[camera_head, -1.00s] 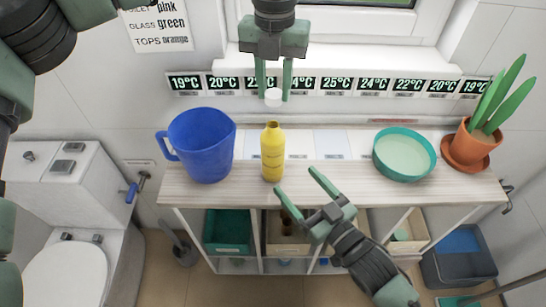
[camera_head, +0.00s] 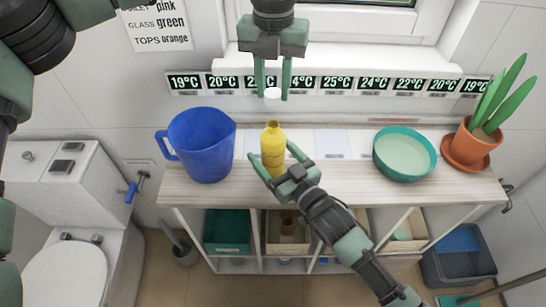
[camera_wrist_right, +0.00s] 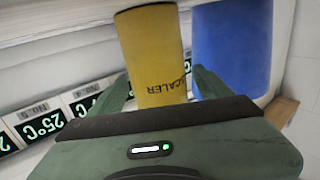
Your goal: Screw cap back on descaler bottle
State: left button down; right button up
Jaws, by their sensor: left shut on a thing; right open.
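The yellow descaler bottle (camera_head: 272,147) stands upright and uncapped on the shelf top, right of the blue jug. Its label also shows in the right wrist view (camera_wrist_right: 157,58). My left gripper (camera_head: 273,93) points down above the bottle and is shut on the white cap (camera_head: 272,94), which hangs clear over the bottle mouth. My right gripper (camera_head: 278,162) is open, with its fingers on either side of the bottle's lower body. In the right wrist view its fingers (camera_wrist_right: 160,92) flank the bottle; I cannot tell whether they touch it.
The blue jug (camera_head: 201,145) stands close on the left of the bottle; it also shows in the right wrist view (camera_wrist_right: 232,45). A teal bowl (camera_head: 405,154) and a potted plant (camera_head: 472,146) stand to the right. Temperature displays (camera_head: 337,84) line the wall behind.

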grip_shut()
pick_arm(q)
send_over(273, 123)
jog(key=shift+f, duration=2.5)
jog(key=shift+f, duration=0.15)
jog(key=shift+f, duration=0.75)
jog(key=shift+f, duration=0.6)
